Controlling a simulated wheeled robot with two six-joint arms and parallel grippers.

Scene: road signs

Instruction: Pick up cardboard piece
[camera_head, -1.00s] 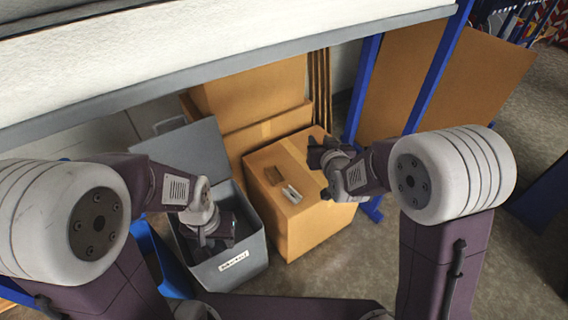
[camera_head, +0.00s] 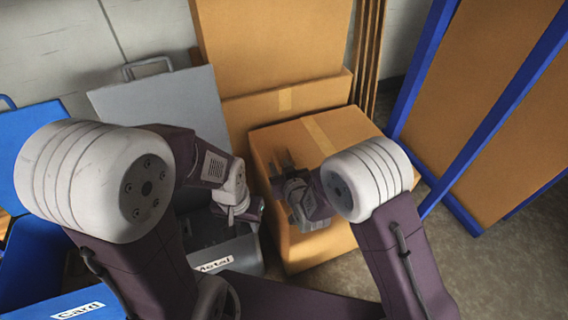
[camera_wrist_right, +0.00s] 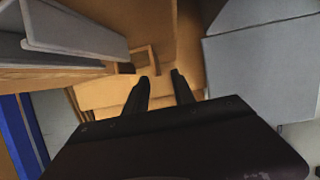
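A small brown cardboard piece (camera_wrist_right: 146,57) shows in the right wrist view, lying on the cardboard box, just beyond my fingertips. In the head view it is hidden, apparently behind my right gripper. My right gripper (camera_head: 283,160) is over the box top; the right wrist view shows its two fingers (camera_wrist_right: 160,78) apart with nothing clearly between them. My left gripper (camera_head: 248,208) is low over the grey bin, and its dark fingers are too unclear to read.
The large cardboard box (camera_head: 335,128) stands beside the grey bin labelled Metal (camera_head: 238,254), whose lid (camera_head: 165,105) is raised. A grey metal piece (camera_wrist_right: 75,32) lies close on the left in the wrist view. Blue posts (camera_head: 490,120) stand at the right.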

